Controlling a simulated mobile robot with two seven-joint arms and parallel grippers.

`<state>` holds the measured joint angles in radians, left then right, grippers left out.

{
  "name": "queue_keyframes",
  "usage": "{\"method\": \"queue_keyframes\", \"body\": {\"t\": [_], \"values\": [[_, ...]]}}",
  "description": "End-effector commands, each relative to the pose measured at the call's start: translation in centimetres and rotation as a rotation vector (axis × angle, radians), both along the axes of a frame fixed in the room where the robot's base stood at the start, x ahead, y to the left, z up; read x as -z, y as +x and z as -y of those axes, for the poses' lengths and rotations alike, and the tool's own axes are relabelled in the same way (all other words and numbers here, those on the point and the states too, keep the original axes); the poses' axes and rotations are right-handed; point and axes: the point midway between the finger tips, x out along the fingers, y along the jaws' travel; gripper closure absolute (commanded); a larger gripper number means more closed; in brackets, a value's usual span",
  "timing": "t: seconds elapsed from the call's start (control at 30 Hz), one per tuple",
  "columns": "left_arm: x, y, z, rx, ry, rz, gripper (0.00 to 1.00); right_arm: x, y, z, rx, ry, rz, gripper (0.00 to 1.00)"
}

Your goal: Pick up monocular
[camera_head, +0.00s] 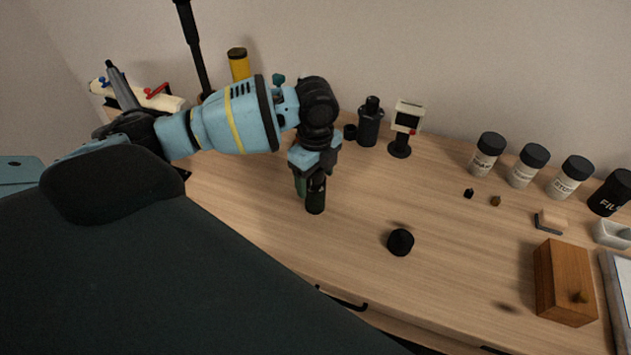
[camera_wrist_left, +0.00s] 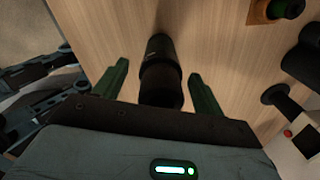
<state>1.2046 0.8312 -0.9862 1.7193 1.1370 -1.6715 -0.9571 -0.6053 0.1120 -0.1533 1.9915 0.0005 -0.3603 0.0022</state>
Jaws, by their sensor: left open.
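The monocular is a black cylinder (camera_head: 316,196) standing on the wooden table under my left gripper in the head view. It also shows in the left wrist view (camera_wrist_left: 161,82), between the two green fingers. My left gripper (camera_head: 309,187) points down at it with its fingers open, one on each side of the monocular. In the left wrist view the gripper (camera_wrist_left: 159,72) shows a gap between each finger and the monocular. The gripper partly hides the monocular in the head view. My right gripper is in neither view.
A dark bottle (camera_head: 369,125) and a small white device on a black stand (camera_head: 408,117) are behind the gripper. A black knob-like piece (camera_head: 400,242) lies to the right. Several labelled jars and a wooden box (camera_head: 562,281) are farther right. The table between is mostly clear.

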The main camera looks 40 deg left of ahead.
Motion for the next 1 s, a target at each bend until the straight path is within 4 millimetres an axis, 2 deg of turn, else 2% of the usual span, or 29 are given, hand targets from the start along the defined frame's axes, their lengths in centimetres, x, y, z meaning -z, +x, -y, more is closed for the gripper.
{"method": "queue_keyframes", "body": {"t": [0.17,0.7,1.0], "values": [[-0.04,0.01,0.01,0.000,0.000,0.001,0.30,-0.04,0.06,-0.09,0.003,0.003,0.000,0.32],[-0.06,0.01,0.02,0.000,-0.001,0.000,1.00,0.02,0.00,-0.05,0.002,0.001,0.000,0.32],[-0.28,0.05,0.04,0.000,-0.001,0.002,1.00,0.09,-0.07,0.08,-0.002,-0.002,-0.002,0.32]]}}
